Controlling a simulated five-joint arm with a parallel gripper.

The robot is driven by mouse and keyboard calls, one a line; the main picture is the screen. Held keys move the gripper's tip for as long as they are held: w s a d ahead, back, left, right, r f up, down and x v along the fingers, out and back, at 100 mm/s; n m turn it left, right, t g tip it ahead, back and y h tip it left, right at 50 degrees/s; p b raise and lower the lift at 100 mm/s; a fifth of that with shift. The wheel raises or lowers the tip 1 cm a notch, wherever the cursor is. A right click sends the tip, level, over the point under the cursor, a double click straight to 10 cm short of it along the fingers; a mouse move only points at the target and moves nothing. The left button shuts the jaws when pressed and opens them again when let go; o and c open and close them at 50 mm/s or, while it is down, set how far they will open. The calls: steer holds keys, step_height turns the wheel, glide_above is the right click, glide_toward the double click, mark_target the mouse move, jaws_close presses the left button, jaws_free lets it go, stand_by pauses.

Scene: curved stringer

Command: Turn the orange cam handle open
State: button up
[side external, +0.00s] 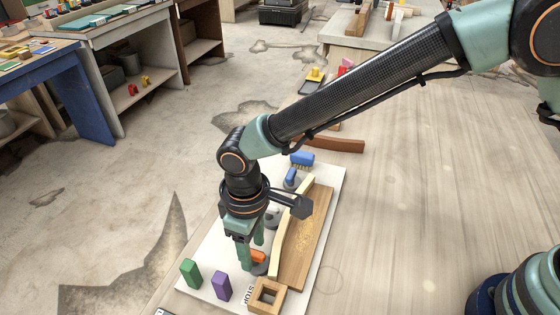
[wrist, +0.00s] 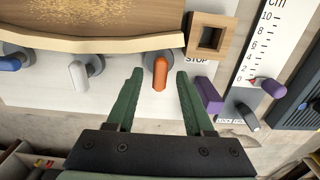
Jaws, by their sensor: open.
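The orange cam handle (wrist: 160,73) points down in the wrist view, away from the curved cream strip (wrist: 95,44), on a dark round cam by the strip's edge. In the side view, the orange handle (side external: 258,257) shows beside my gripper, partly hidden. My gripper (wrist: 158,75) is open, with its green fingers on either side of the handle and no clear contact. In the side view my gripper (side external: 251,252) points down over the white board (side external: 205,261). A white handle (wrist: 78,75) and a blue handle (wrist: 11,63) stand left of the orange one.
A wooden square block with a hole (wrist: 208,37) sits right of the orange handle by the STOP label. A purple block (wrist: 209,95) is close to the right finger. A green block (side external: 191,272) stands at the board's near left. A ruler scale (wrist: 262,45) lies farther right.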

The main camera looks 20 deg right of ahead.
jaws_close()
steer(key=shift+n, duration=0.4)
steer(key=n, duration=1.3)
steer(key=shift+n, duration=2)
